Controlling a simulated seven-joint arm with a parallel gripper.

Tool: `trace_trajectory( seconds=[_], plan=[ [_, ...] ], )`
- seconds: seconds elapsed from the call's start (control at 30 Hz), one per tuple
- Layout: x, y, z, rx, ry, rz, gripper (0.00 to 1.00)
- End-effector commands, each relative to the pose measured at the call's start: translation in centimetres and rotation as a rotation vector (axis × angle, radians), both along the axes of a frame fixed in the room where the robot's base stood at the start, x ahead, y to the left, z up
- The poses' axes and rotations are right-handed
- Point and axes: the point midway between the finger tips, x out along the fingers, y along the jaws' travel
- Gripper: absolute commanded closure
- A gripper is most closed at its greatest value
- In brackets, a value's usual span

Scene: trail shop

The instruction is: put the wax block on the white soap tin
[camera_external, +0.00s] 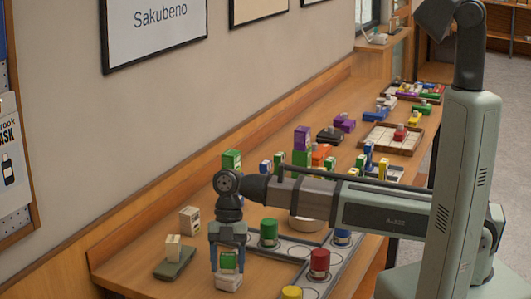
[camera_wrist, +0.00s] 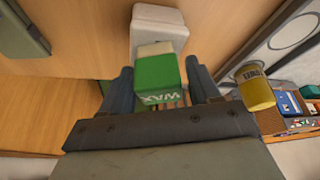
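The green wax block (camera_external: 228,261), marked WAX with a pale end, stands between my fingers at the near left of the counter. It also shows in the wrist view (camera_wrist: 160,80). The white soap tin (camera_external: 229,283) is directly under it, and the block appears to rest on its top. In the wrist view the tin (camera_wrist: 160,22) shows beyond the block. My gripper (camera_external: 228,268) points down around the block, fingers (camera_wrist: 160,72) on either side. A small gap shows beside the block, so the gripper looks open. The contact between block and tin is partly hidden.
A grey tray with round spots holds a green tin (camera_external: 268,232), a red tin (camera_external: 319,263) and a yellow tin (camera_external: 291,293) to the right. A cream block on a dark green tin (camera_external: 175,263) and a cream box (camera_external: 189,220) stand left. Several coloured blocks stand behind.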

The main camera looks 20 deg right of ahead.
Motion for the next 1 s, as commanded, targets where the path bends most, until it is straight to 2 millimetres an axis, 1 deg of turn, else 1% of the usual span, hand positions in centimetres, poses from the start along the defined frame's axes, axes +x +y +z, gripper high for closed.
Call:
trace_trajectory(
  seconds=[0.03,0.1,0.33,0.47,0.67,1.0],
  plan=[
    [0.0,0.0,0.0,0.000,0.000,0.000,0.33],
    [0.0,0.0,0.0,0.000,0.000,0.000,0.28],
    [0.0,0.0,0.1,0.000,0.000,0.000,0.28],
    [0.1,0.0,0.6,0.000,0.000,0.000,0.28],
    [1.0,-0.3,2.8,0.002,-0.001,-0.001,0.28],
    [3.0,-1.1,8.0,0.002,-0.001,-0.001,0.28]
  ],
)
